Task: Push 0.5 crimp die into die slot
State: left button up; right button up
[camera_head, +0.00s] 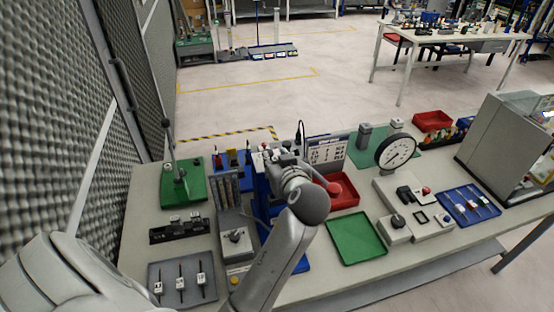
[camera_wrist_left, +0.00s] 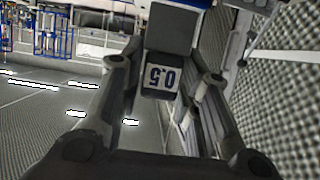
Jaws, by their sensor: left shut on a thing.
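The 0.5 crimp die (camera_wrist_left: 162,78) is a dark block with a white label, which reads upside down in the left wrist view. My left gripper (camera_wrist_left: 160,85) is shut on it, one finger on each side. In the head view my left gripper (camera_head: 283,162) is at the upper part of a blue upright device (camera_head: 262,190), and my wrist hides much of this device. A white and blue part (camera_wrist_left: 180,8) lies just beyond the die in the wrist view. The die slot cannot be made out, nor whether the die touches it. My right gripper is not seen.
Left of the blue device are a grey unit with a knob (camera_head: 235,243), a black rack (camera_head: 180,231), a green stand (camera_head: 182,187) and a grey tray (camera_head: 167,270). To the right are a green tray (camera_head: 356,240), a red tray (camera_head: 346,194) and a dial gauge (camera_head: 396,152).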

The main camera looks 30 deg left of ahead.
pick_arm(q)
jog(key=shift+w+a+f, duration=0.1)
jog(key=shift+f, duration=0.25)
jog(key=shift+f+b, duration=0.65)
jog(key=shift+b, duration=0.15)
jog(key=shift+f+b, duration=0.7)
jog(key=shift+f, duration=0.15)
notch_tip(320, 180, down, 2)
jog(key=shift+b, duration=0.75)
jog(key=shift+f, duration=0.1)
